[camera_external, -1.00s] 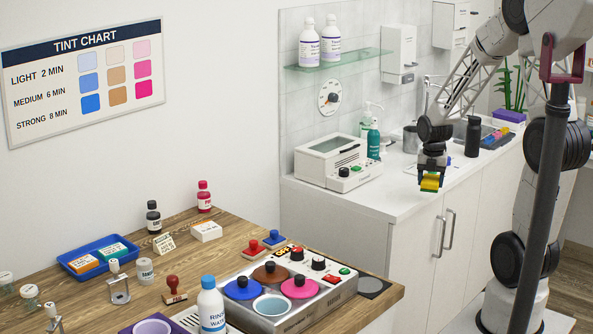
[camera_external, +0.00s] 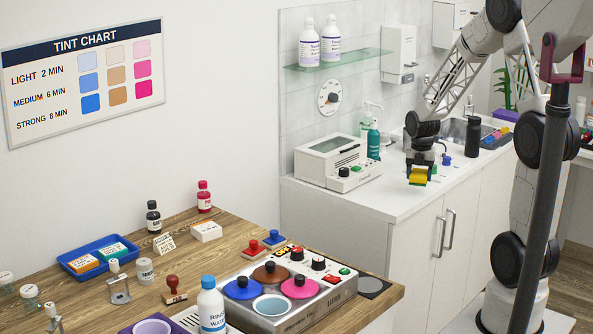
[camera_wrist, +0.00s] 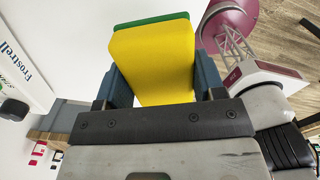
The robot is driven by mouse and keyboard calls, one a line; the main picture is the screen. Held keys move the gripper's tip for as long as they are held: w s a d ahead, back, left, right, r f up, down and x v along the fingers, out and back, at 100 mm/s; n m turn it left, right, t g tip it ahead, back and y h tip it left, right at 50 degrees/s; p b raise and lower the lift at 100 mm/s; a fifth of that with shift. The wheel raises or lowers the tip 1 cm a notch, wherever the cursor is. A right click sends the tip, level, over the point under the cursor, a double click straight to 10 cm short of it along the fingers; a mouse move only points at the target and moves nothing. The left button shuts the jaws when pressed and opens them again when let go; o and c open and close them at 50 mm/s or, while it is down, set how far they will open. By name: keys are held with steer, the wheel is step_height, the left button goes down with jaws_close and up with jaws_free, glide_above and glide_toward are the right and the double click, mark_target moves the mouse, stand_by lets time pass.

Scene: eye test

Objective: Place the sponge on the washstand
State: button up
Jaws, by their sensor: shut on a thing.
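The sponge (camera_external: 417,179) is a yellow block with a green layer. My gripper (camera_external: 418,170) points down and is shut on it in the external view, with the sponge showing against the white countertop. In the wrist view the yellow face of the sponge (camera_wrist: 152,70) fills the space between the two blue-grey fingers of my gripper (camera_wrist: 165,82), with the green layer along its far edge. The washstand (camera_external: 392,203) is a white cabinet with a pale top and a sink at its far end. I cannot tell how high the sponge is above the top.
A white steriliser-like box (camera_external: 335,163) and a teal pump bottle (camera_external: 373,140) stand left of my gripper. A dark bottle (camera_external: 473,137) stands to the right, near the sink. The countertop's front left part is clear. A wooden table (camera_external: 230,235) with dye items is nearer the camera.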

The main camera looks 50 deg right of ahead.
glide_above(405, 184)
steer(key=shift+f, duration=0.45)
stand_by(0.3)
steer(key=shift+f, duration=1.75)
steer(key=shift+f, duration=0.15)
steer(key=o, duration=0.9)
steer(key=shift+r, duration=6.15)
